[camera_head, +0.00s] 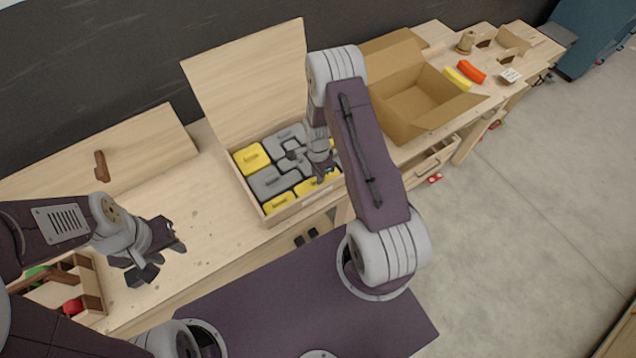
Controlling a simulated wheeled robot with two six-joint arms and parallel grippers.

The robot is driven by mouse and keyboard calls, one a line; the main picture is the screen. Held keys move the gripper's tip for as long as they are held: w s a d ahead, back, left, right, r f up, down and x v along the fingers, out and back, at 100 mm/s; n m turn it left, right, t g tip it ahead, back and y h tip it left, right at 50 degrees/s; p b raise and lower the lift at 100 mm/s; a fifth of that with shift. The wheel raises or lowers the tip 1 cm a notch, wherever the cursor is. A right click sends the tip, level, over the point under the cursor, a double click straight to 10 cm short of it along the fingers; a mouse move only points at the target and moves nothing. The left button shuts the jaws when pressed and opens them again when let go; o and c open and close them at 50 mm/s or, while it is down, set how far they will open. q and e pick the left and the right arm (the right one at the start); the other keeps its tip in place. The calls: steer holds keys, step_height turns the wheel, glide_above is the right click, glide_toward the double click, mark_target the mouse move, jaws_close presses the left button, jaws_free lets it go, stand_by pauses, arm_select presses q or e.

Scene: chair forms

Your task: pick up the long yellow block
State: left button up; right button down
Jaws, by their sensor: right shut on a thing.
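A wooden box with a raised lid (247,80) stands on the bench and holds yellow and grey blocks. The long yellow block (309,188) lies at the box's front right, partly hidden by my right arm. My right gripper (321,179) reaches down into the box and is shut on this block; the fingertips are small and partly covered. I cannot tell whether the block is clear of the box floor. My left gripper (163,262) is open and empty above the bench, left of the box.
Other yellow blocks (251,157) and grey blocks (268,183) fill the box. An open cardboard box (403,122) stands to the right, with red and yellow pieces beyond it. A wooden tray (92,285) is at the lower left. Bench space left of the box is clear.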

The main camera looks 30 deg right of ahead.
steer(key=shift+r, duration=0.1)
stand_by(0.5)
step_height(320, 180, up, 10)
steer(key=b, duration=0.2)
